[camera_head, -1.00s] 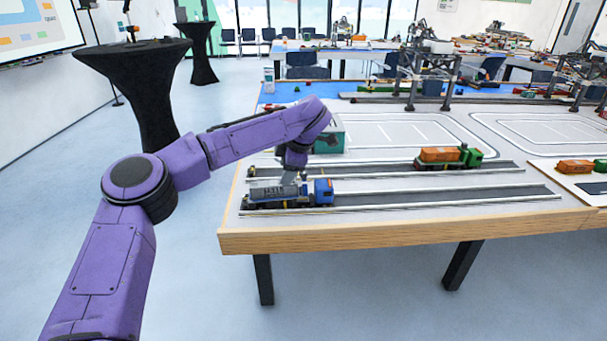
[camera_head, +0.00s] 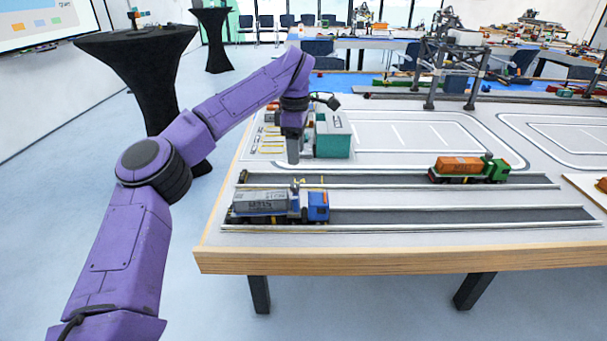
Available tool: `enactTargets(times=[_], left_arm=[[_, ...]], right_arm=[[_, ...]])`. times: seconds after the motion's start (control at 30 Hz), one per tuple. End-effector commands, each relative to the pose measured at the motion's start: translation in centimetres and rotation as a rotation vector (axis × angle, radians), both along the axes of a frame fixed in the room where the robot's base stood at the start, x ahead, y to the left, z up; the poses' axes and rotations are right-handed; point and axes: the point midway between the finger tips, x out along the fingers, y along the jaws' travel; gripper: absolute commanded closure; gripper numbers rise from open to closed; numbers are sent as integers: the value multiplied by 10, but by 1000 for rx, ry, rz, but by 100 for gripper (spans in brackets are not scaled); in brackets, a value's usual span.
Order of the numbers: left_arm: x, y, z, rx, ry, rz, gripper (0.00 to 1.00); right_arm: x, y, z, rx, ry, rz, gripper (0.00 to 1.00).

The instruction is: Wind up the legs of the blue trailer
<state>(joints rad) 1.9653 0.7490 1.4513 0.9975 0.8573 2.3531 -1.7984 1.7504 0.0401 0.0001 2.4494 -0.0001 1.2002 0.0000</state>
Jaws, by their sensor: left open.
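The blue truck (camera_head: 318,207) stands on the near track lane at the left of the table, its cab facing right. Behind the cab, its trailer (camera_head: 262,219) carries a grey container (camera_head: 259,202). Small upright parts show between cab and container; the trailer's legs are too small to make out. My left gripper (camera_head: 293,158) points down above the table, behind the truck and near the far lane. It is open, apart from the truck, with nothing seen in it. My right gripper is not in view.
A green truck with an orange container (camera_head: 459,165) stands on the far lane to the right. A teal box-like building (camera_head: 333,135) stands just right of my gripper. Gantry cranes (camera_head: 447,60) stand farther back. The near lane right of the blue truck is clear.

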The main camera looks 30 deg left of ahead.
Motion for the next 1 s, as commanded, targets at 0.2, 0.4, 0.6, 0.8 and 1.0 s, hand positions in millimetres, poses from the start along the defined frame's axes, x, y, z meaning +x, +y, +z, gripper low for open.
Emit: enactTargets(times=[0.2, 0.4, 0.6, 0.8, 1.0], left_arm=[[-2, 3, -50, -1, 4, 4, 47], [-2, 2, -86, 0, 2, 4, 47], [-1, 1, -98, 0, -1, 3, 47], [0, 0, -98, 0, -1, 2, 47], [0, 0, -98, 1, -1, 2, 100]], right_arm=[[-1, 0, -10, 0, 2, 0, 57], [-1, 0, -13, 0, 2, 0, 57], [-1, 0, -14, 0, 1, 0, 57], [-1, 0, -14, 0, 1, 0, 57], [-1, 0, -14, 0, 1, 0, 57]])
